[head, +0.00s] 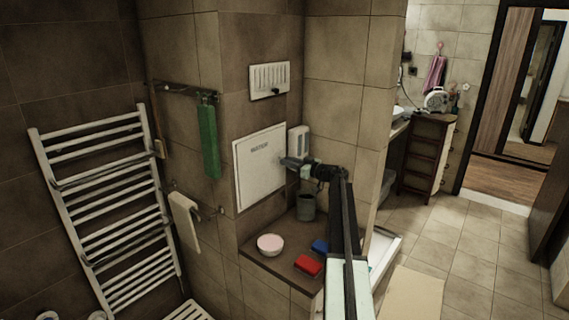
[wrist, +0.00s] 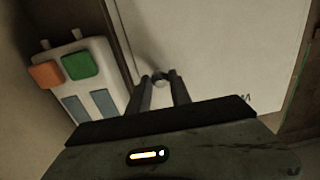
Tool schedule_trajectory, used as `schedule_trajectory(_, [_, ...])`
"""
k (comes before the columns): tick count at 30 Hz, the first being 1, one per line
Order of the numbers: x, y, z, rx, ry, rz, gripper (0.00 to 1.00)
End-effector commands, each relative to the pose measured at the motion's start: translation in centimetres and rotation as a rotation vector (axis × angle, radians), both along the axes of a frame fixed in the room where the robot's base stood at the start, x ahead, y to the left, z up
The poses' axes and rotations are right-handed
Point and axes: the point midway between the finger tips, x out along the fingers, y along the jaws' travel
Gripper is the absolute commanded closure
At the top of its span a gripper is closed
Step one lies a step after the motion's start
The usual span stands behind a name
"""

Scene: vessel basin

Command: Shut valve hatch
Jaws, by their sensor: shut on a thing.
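The valve hatch (head: 258,175) is a white square panel with dark lettering on the tiled wall above a dark ledge. My gripper (head: 288,162) is at its right edge in the head view. In the wrist view my gripper (wrist: 160,78) has its two fingers close around a small round knob (wrist: 161,80) on the white hatch panel (wrist: 215,45). The fingers are shut on this knob. A dark strip runs along the panel's edge beside the knob. I cannot tell whether the panel is flush with the wall.
A white dispenser (head: 298,139) with orange and green buttons is just beside the hatch edge. On the ledge are a pink-white bowl (head: 270,244), a grey cup (head: 306,207), a red block (head: 307,265) and a blue block (head: 320,246).

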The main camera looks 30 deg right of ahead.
Motion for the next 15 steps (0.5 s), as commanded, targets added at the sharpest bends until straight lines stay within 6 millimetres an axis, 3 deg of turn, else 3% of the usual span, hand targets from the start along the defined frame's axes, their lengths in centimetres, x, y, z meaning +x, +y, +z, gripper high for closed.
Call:
schedule_trajectory(1, [0.2, -0.7, 0.2, 0.006, -0.005, -0.017, 1.00])
schedule_trajectory(11, [1.0, 0.8, 0.3, 0.007, -0.006, 0.001, 1.00])
schedule_trajectory(12, [1.1, 0.9, 0.3, 0.007, -0.006, 0.003, 0.64])
schedule_trajectory(13, [1.1, 1.0, 0.3, 0.007, -0.005, 0.004, 0.56])
schedule_trajectory(15, [1.1, 1.2, 0.2, 0.006, -0.004, 0.007, 0.54])
